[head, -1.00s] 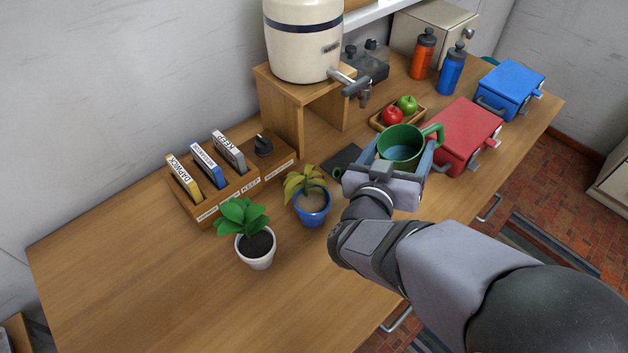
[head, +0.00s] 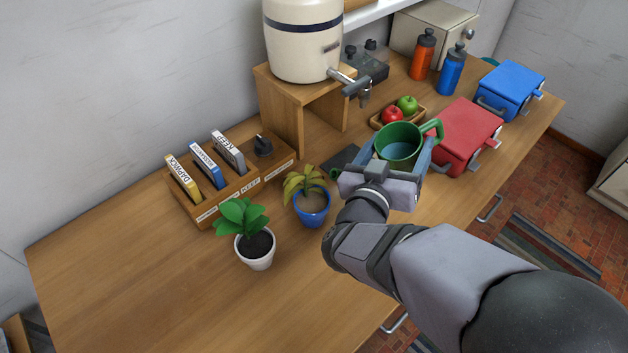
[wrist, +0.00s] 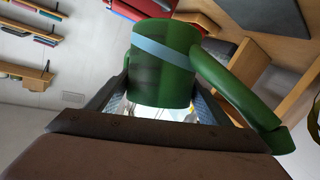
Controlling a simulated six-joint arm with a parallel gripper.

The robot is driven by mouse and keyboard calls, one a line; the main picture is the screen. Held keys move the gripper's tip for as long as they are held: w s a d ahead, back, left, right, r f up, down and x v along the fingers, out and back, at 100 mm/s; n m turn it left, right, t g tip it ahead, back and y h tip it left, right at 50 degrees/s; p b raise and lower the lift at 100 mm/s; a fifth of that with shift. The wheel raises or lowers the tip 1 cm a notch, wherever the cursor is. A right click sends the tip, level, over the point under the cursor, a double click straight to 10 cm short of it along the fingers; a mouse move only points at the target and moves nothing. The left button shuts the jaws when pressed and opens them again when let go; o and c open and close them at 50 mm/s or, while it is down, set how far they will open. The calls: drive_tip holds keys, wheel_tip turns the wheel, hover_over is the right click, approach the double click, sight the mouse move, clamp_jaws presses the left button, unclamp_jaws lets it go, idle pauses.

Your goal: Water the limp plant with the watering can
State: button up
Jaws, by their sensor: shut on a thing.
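The green watering can (head: 400,142) is held upright between the fingers of my gripper (head: 396,166), above the counter. Water shows inside it in the head view. The can (wrist: 163,75) also fills the middle of the wrist view, with its spout (wrist: 240,95) reaching down to the right. The limp plant (head: 303,183) has drooping yellow-green leaves and stands in a blue pot (head: 313,208), to the left of my gripper. A healthy green plant (head: 241,217) stands in a white pot (head: 256,252) farther left.
A water dispenser (head: 305,38) stands on a wooden stand (head: 288,105) behind. A red box (head: 465,130), a fruit tray (head: 378,125) and a blue box (head: 512,88) lie to the right. A wooden holder (head: 205,212) with upright packets is behind the plants. The front left counter is clear.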

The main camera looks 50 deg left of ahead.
sight(388, 146)
drive_tip(key=shift+s+a+r+n+t+y+b, duration=0.1)
drive_tip(key=shift+s+a+r+n+t+b, duration=0.15)
drive_tip(key=shift+s+r, duration=0.2)
drive_tip(key=shift+s+a+r+n+t+y+b, duration=0.15)
drive_tip(key=shift+s+r+n+t, duration=0.2)
drive_tip(key=shift+r, duration=0.2)
drive_tip(key=shift+s+a+r+n+t+y+b, duration=0.1)
drive_tip(key=shift+s+r+n+t+b, duration=0.15)
drive_tip(key=shift+s+r, duration=0.2)
idle(2.1)
drive_tip(key=w+f, duration=0.1)
drive_tip(key=w+d+f+m+g+p, duration=0.1)
drive_tip(key=w+f+m+g+p, duration=0.1)
drive_tip(key=w+f, duration=0.1)
drive_tip(key=shift+d+g, duration=0.25)
drive_tip(key=shift+d, duration=0.05)
drive_tip(key=shift+f+m+h, duration=0.25)
drive_tip(key=shift+h, duration=0.2)
drive_tip(key=shift+s+a, duration=0.1)
drive_tip(key=shift+s, duration=0.05)
drive_tip(key=shift+w+d+f+m+g+p, duration=0.3)
drive_tip(key=shift+w+f+m+g+p, duration=0.1)
drive_tip(key=shift+w+f+g, duration=0.35)
drive_tip(key=shift+r+p, duration=0.15)
drive_tip(key=shift+p, duration=0.35)
drive_tip(key=shift+w+d+m+g+p, duration=0.15)
drive_tip(key=shift+w+m+g+p, duration=0.25)
drive_tip(key=shift+p, duration=0.4)
